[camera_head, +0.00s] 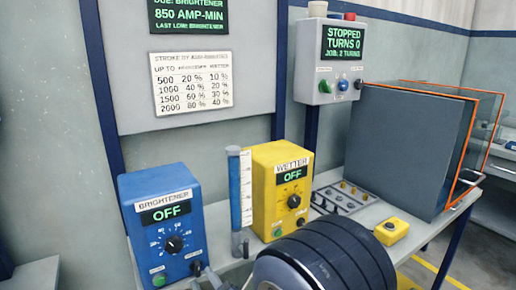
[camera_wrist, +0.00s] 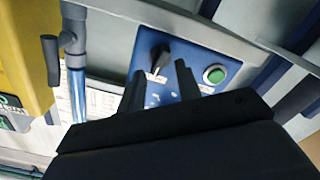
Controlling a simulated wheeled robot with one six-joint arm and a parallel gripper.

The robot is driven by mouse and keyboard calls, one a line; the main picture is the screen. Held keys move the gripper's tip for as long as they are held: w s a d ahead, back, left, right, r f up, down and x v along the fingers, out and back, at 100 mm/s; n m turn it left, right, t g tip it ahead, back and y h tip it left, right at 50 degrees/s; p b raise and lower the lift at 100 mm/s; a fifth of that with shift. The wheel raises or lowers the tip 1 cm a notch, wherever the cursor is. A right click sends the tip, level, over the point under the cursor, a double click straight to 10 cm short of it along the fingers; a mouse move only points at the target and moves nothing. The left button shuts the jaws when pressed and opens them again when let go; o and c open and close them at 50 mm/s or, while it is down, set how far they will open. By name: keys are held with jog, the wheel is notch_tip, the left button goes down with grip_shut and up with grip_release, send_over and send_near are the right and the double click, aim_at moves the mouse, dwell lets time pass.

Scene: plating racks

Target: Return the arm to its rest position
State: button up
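My arm (camera_head: 330,255) shows in the head view as a large dark rounded link at the bottom centre, in front of the bench.
The yellow wetter box (camera_head: 262,180), reading OFF, and a clear measuring tube (camera_head: 240,190) stand beside the brightener. A control box (camera_head: 328,62) reads STOPPED, TURNS 0. A grey tank (camera_head: 405,150), a parts tray (camera_head: 345,197) and a small yellow button box (camera_head: 391,231) are right.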

jog(key=shift+v, duration=0.95)
